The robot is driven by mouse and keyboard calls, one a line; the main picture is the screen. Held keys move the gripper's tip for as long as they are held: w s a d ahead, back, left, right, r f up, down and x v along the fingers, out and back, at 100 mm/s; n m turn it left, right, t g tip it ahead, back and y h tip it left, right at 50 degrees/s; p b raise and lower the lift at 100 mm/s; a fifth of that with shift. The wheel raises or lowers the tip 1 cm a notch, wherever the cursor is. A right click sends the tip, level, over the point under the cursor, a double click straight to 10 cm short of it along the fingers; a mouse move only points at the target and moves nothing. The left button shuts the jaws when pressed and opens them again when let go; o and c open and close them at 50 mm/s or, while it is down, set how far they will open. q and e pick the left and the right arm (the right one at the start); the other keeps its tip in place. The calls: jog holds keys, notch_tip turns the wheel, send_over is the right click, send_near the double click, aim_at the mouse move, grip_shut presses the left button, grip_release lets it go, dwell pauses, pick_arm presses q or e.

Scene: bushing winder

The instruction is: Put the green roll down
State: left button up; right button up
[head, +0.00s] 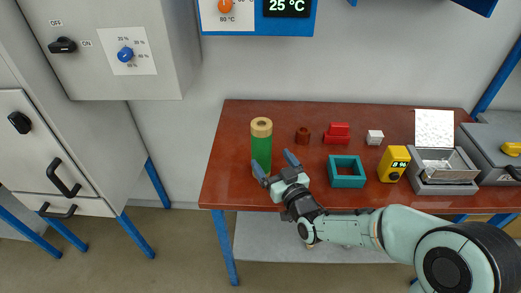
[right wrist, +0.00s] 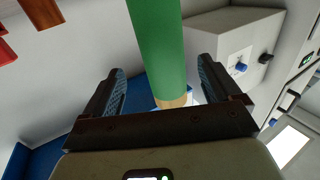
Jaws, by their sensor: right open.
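The green roll (head: 261,152) stands upright at the left part of the red-brown table (head: 228,178), with a tan core showing at its top. In the right wrist view, the green roll (right wrist: 157,45) runs down from the top edge between the lines of the two fingers, with its tan end lowest. My right gripper (head: 274,164) is open beside the roll, reaching in from the right and front. A gap shows on both sides of the roll in the wrist view, so the fingers do not grip it. My left gripper is not in view.
A grey cabinet (head: 178,60) is left of the table.

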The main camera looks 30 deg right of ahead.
aim_at(259, 141)
jog(key=w, duration=0.3)
jog(key=w+p, duration=0.1)
jog(key=w, duration=0.4)
jog(key=shift+w+d+r+p, duration=0.15)
jog(key=shift+w+r+p, duration=0.15)
jog(key=shift+r, duration=0.2)
jog(key=c, duration=1.5)
